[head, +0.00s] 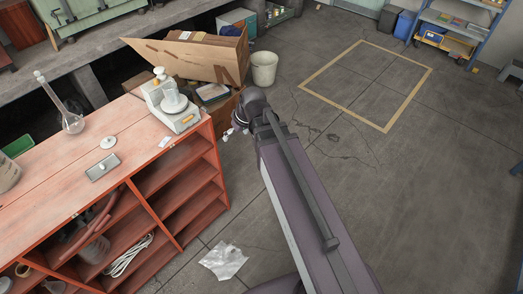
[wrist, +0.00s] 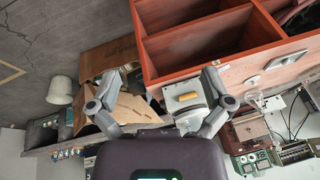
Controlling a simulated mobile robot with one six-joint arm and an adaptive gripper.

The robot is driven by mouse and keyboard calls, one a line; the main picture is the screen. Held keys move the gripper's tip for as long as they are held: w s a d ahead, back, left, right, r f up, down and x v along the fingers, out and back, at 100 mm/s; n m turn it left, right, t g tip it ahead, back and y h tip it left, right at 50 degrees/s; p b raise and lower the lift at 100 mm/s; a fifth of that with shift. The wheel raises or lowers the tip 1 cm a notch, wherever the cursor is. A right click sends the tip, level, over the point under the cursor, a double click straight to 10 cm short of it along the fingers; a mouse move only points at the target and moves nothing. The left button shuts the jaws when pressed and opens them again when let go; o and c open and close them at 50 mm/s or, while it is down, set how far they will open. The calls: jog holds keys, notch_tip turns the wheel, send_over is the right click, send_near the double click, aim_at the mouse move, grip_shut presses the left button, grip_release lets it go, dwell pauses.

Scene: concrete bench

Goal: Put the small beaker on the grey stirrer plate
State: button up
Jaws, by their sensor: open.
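My gripper (wrist: 168,75) is open and empty in the wrist view, its two fingers spread wide. In the head view it is mostly hidden behind my arm, just off the bench's right end. A small flat grey plate with a light spot (head: 102,166) lies on the red bench top; it also shows in the wrist view (wrist: 286,60). I cannot tell for sure that it is the stirrer plate. A pale rounded vessel (head: 8,173) is cut off at the left edge; I cannot tell whether it is the small beaker. My gripper is well apart from both.
A white instrument (head: 172,106) stands at the bench's right end, near my gripper. A long-necked flask (head: 72,121) and a white disc (head: 108,142) are on the bench (head: 55,205).

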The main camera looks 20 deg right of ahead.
jog(key=s+d+f+m+g+h, duration=0.1)
jog(key=s+d+m+g+h, duration=0.1)
jog(key=s+d, duration=0.5)
jog(key=shift+s+f+m+g+h, duration=0.15)
jog(key=shift+s+m+g+h, duration=0.15)
jog(key=shift+s+m+h, duration=0.55)
jog(key=shift+w+a, duration=0.1)
jog(key=shift+w, duration=0.05)
